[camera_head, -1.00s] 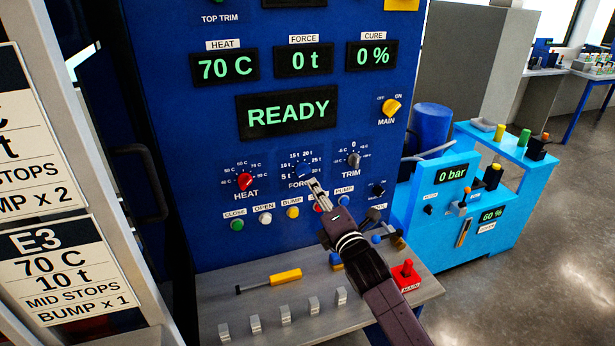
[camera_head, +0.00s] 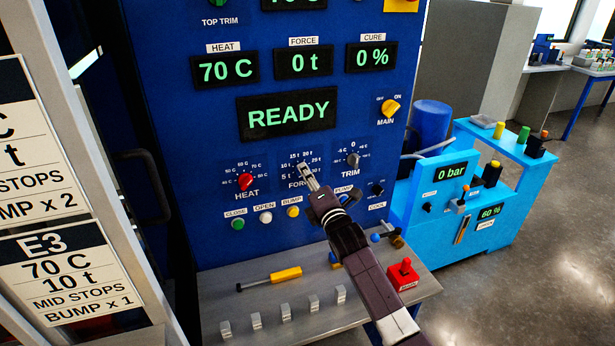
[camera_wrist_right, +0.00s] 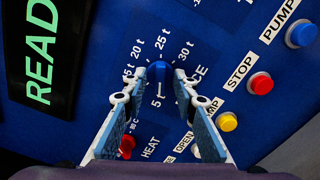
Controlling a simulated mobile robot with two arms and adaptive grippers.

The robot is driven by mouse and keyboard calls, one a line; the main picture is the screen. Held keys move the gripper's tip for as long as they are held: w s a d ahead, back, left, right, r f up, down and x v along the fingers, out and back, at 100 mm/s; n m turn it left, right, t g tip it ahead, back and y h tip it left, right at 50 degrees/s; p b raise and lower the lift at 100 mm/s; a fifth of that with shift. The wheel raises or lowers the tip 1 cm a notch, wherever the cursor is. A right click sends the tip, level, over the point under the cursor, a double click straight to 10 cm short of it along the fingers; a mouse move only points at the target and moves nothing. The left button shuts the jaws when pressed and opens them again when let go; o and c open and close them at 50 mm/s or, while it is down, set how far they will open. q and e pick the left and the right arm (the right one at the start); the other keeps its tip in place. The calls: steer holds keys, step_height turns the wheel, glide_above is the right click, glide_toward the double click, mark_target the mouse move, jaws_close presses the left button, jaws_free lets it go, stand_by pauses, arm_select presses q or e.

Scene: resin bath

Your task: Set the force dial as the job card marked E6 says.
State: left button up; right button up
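The force dial (camera_wrist_right: 159,72) is a blue knob on the blue press panel, ringed by tonne marks. In the right wrist view its white line points down, toward the 5 t side. My right gripper (camera_wrist_right: 158,92) is open, with one finger on each side of the knob; I cannot tell whether they touch it. In the head view my right gripper (camera_head: 306,174) covers most of the dial. The force display (camera_head: 304,62) reads 0 t. A card marked E3 (camera_head: 65,270) shows 70 C, 10 t. No card marked E6 is readable. My left gripper is not in view.
A cut-off card (camera_head: 35,150) hangs above E3. The heat knob (camera_head: 245,181) and trim knob (camera_head: 353,159) flank the dial. Push buttons sit below, including a red stop (camera_wrist_right: 261,83) and yellow bump (camera_wrist_right: 228,121). A grey shelf (camera_head: 230,300) juts out underneath.

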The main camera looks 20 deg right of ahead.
steer(key=shift+c, duration=0.6)
jaws_close()
steer(key=shift+a+f+m+p, duration=0.15)
steer(key=shift+m+p, duration=0.25)
steer(key=shift+m, duration=8.5)
steer(key=shift+a+m+p, duration=0.1)
steer(key=shift+m+p, duration=0.3)
steer(key=shift+m, duration=8.5)
